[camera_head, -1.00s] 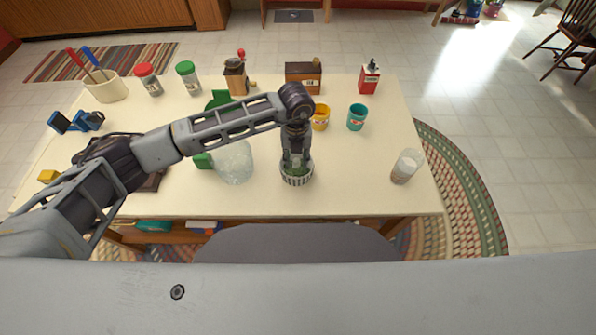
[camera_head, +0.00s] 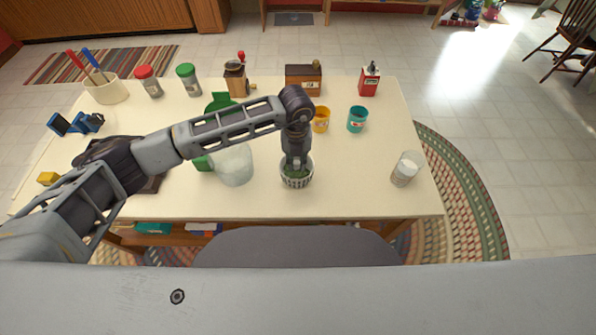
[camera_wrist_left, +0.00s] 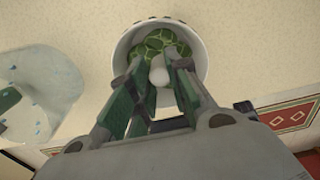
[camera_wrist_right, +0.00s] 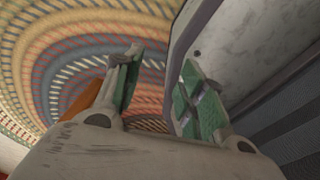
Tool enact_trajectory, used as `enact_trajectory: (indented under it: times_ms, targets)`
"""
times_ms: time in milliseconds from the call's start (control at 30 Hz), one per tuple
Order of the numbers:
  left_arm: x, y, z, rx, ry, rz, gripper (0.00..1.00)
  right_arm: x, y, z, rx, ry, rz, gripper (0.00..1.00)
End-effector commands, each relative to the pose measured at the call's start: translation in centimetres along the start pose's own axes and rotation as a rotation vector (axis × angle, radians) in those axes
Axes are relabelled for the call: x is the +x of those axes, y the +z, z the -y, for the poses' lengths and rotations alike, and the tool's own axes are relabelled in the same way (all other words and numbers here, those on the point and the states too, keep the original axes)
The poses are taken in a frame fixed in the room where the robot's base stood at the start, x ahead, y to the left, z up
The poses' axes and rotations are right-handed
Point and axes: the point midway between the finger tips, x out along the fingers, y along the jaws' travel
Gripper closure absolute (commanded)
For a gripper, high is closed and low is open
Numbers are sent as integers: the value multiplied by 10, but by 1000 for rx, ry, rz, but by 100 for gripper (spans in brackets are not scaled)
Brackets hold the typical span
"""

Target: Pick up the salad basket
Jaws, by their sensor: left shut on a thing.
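The salad basket (camera_head: 296,184) is a small white slatted tub with green leaves, near the front edge of the table. It also shows in the left wrist view (camera_wrist_left: 200,48), with leaves inside its round rim. My left gripper (camera_head: 297,168) reaches down into it from above. In the left wrist view its fingers (camera_wrist_left: 159,66) are closed around a pale rounded piece at the basket, which looks like its handle. The fingers hide part of the rim. I cannot tell whether the basket touches the table. My right gripper (camera_wrist_right: 161,62) is open and empty, away from the tabletop.
A clear bowl (camera_head: 234,168) stands just left of the basket. A glass (camera_head: 405,170) stands to the right. A yellow cup (camera_head: 321,121) and a teal cup (camera_head: 356,119) are behind. The cream table (camera_head: 345,190) is bare between basket and glass.

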Motion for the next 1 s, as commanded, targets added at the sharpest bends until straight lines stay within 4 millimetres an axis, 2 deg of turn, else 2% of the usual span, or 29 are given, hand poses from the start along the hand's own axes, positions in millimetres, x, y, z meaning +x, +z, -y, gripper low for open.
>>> enact_trajectory:
  times_ms: [267, 600, 1000]
  targets:
    - [-17, 0, 0, 0, 0, 1, 89, -9, -6, 0, 0, -1, -5, 60]
    - [-38, 1, 0, -1, -1, 1, 89, -20, -14, 14, 3, -16, -13, 60]
    - [-62, 0, 0, 0, 0, 1, 89, -32, -8, 31, 7, -34, -4, 60]
